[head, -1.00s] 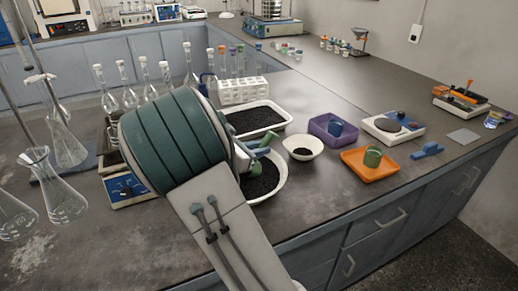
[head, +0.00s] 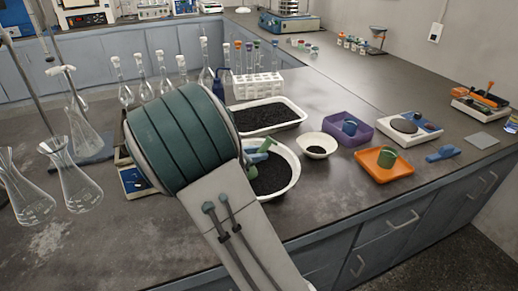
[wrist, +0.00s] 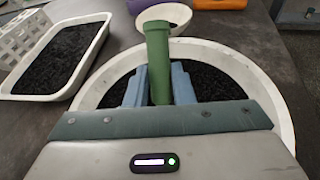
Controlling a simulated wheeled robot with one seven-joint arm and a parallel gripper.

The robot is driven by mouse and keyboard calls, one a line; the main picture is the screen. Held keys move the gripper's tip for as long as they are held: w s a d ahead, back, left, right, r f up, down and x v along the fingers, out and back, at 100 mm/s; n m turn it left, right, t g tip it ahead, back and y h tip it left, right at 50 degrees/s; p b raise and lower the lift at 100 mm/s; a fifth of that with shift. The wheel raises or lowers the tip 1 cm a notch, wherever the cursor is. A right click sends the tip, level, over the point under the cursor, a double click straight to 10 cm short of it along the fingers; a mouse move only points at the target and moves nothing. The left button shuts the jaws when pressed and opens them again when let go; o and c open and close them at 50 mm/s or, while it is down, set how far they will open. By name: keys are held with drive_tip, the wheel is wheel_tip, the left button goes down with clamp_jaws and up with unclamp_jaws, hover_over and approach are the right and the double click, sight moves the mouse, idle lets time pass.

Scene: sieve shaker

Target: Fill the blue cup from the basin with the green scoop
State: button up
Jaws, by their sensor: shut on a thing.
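The green scoop's handle (wrist: 158,62) stands between the two blue fingers of my gripper (wrist: 158,88) in the wrist view. My gripper is shut on it, over the round white basin (wrist: 238,55) of black granules. The scoop's lower end is hidden by my gripper. The blue cup (head: 350,127) is in the purple tray (head: 333,118) to the right, apart from my gripper. Its inside is not clear.
A small white bowl (head: 331,142) with dark granules lies between basin and purple tray. An orange tray (head: 372,168) holds a green cup (head: 388,157). A white rectangular tray (head: 295,106) of granules and a tube rack (head: 258,85) stand behind. Glass flasks (head: 76,185) stand left.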

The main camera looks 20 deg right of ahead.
sight(267, 142)
drive_tip(key=y+p, duration=0.1)
drive_tip(key=p, duration=0.1)
drive_tip(key=d+y+p, duration=0.1)
drive_tip(key=y, duration=0.1)
drive_tip(key=shift+f+p, duration=0.35)
drive_tip(key=shift+p, duration=0.05)
drive_tip(key=y+p, duration=0.1)
drive_tip(key=p, duration=0.1)
drive_tip(key=d+f+y+p, duration=0.1)
drive_tip(key=y, duration=0.1)
drive_tip(key=shift+d+f+m+g+p, duration=0.1)
drive_tip(key=shift+f+m+g+p, duration=0.05)
drive_tip(key=shift+m+g+p, duration=0.25)
drive_tip(key=shift+w+f+b, duration=0.1)
drive_tip(key=shift+f+b, duration=0.05)
drive_tip(key=shift+b, duration=0.15)
drive_tip(key=shift+d+r+h+b, duration=0.2)
drive_tip(key=shift+r+h+b, duration=0.4)
drive_tip(key=shift+r, duration=0.3)
drive_tip(key=shift+d+r+p, duration=0.15)
drive_tip(key=shift+r+p, duration=0.3)
drive_tip(key=shift+p, duration=0.05)
drive_tip(key=y+p, duration=0.1)
drive_tip(key=p, duration=0.1)
drive_tip(key=shift+d+r+p, duration=0.1)
drive_tip(key=shift+d+p, duration=0.2)
drive_tip(key=shift+p, duration=0.05)
